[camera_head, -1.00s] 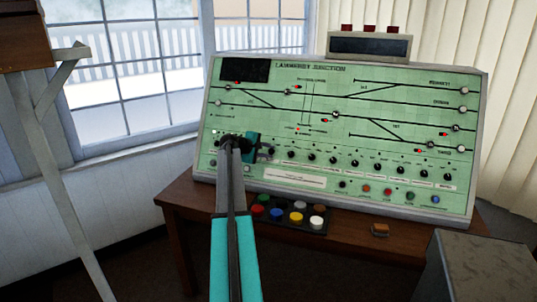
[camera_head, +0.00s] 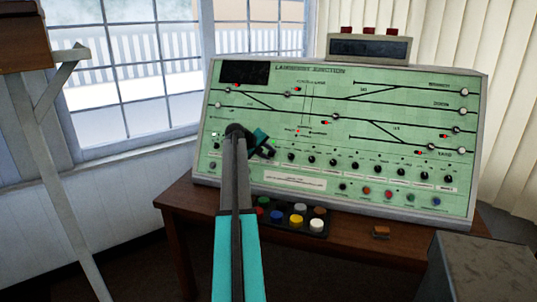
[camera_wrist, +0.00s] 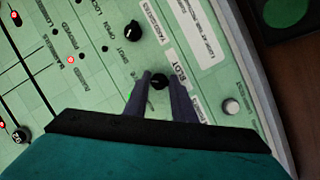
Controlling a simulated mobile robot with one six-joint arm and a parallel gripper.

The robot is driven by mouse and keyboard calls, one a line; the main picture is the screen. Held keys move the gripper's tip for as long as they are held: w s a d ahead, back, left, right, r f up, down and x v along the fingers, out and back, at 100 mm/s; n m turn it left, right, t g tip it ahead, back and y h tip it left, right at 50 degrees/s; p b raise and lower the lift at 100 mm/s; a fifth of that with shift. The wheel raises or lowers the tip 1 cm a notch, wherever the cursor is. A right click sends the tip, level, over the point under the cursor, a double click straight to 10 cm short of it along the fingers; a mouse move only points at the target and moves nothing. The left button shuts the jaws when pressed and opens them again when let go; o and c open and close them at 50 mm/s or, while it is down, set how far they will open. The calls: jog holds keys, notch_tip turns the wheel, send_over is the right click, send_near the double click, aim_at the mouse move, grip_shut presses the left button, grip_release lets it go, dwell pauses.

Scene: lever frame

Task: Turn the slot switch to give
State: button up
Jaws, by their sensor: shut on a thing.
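The slot switch is a small black knob (camera_wrist: 157,82) beside a white label reading SLOT (camera_wrist: 181,73) on the green control panel (camera_head: 400,115). My gripper (camera_wrist: 161,77) is shut on this knob, with one dark finger on either side of it in the wrist view. In the head view my gripper (camera_head: 268,152) is at the left end of the row of knobs, tilted, and my arm hides part of the panel there. A small green light (camera_wrist: 133,95) shows beside the left finger in the wrist view. I cannot read the switch's pointer position.
More black knobs run along the panel to the right. A tray of coloured buttons (camera_head: 296,219) sits on the wooden desk (camera_head: 345,240) below. A grey box (camera_head: 480,265) stands at the front right, and a pale post (camera_head: 50,170) at the left.

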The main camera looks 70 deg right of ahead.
jog(key=o, duration=1.1)
jog(key=shift+c, duration=0.2)
jog(key=b+v, duration=0.1)
jog(key=v, duration=1.3)
